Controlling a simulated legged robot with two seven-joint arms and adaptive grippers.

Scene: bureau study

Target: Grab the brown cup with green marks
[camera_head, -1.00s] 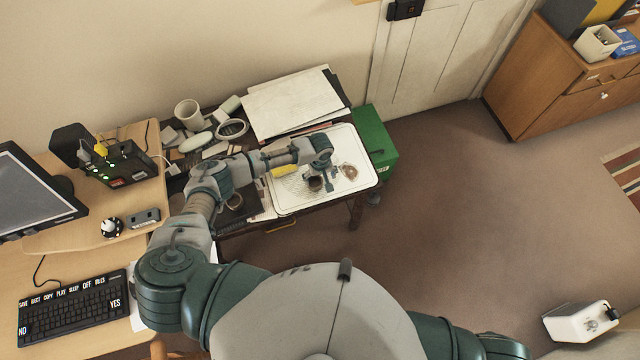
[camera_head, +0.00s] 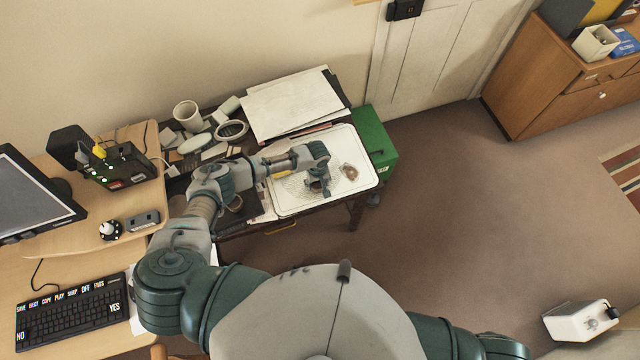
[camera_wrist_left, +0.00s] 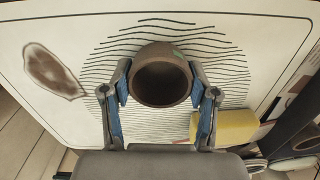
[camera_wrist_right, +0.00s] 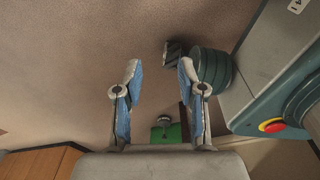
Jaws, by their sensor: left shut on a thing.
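The brown cup (camera_wrist_left: 161,78) stands between the fingers of my left gripper (camera_wrist_left: 160,88) in the left wrist view, its dark round mouth facing the camera. A small green mark shows on its far rim. The fingers are shut on the cup from both sides. In the head view my left gripper (camera_head: 319,185) is over the white tray (camera_head: 290,208), and the cup is mostly hidden beneath it. My right gripper (camera_wrist_right: 158,95) shows in the right wrist view, open and empty, above the carpet.
A brown stain-like patch (camera_head: 349,172) lies on the tray, right of the gripper. A yellow block (camera_wrist_left: 222,126) is near the cup. A white cup (camera_head: 187,114), dishes and papers (camera_head: 292,104) crowd the table's back. A green box (camera_head: 374,138) stands at the right.

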